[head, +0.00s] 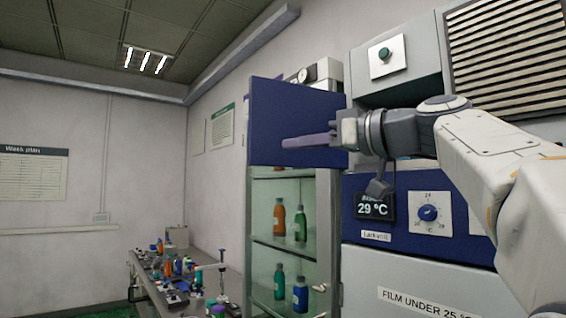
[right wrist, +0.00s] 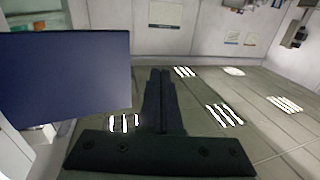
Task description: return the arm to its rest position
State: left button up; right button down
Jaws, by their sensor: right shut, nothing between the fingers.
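My right arm reaches in from the right of the head view. My right gripper (head: 310,141) points left, its fingers closed together with nothing between them. It is raised in front of a blue panel (head: 268,100) at the top of the glass-sided cabinet. In the right wrist view the closed fingers (right wrist: 162,100) show in the middle, and the blue panel (right wrist: 65,78) is to their left, apart from them in that picture. Whether the gripper touches the panel cannot be told from the head view. My left gripper is not in view.
The cabinet (head: 326,240) holds several bottles, such as an orange one (head: 279,217). The blue and grey machine has a dial (head: 428,213) and a display (head: 374,206) reading 29 °C. A cluttered bench (head: 205,290) stands lower left. The room's left side is clear at gripper height.

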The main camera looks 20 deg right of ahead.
jog(key=s+a+f+m+g+h, duration=0.1)
jog(key=s+a+f+g, duration=0.3)
jog(key=f, duration=0.7)
jog(key=w+a+f+m+g+h, duration=0.1)
jog(key=a+f+g, duration=0.2)
jog(key=a+f, duration=0.55)
jog(key=s+a+f+m+g+h, duration=0.1)
jog(key=s+a+f+g, duration=0.15)
jog(key=f, duration=1.15)
jog(key=s+d+f+n+g+h, duration=0.2)
jog(key=s+f+g+h, duration=0.3)
jog(key=s+f, duration=1.4)
notch_tip(320, 180, down, 4)
jog(key=shift+s+d+r+n+h, duration=0.15)
jog(key=shift+d+n+h, duration=0.2)
jog(key=shift+n+h, duration=0.35)
jog(key=shift+a, duration=0.1)
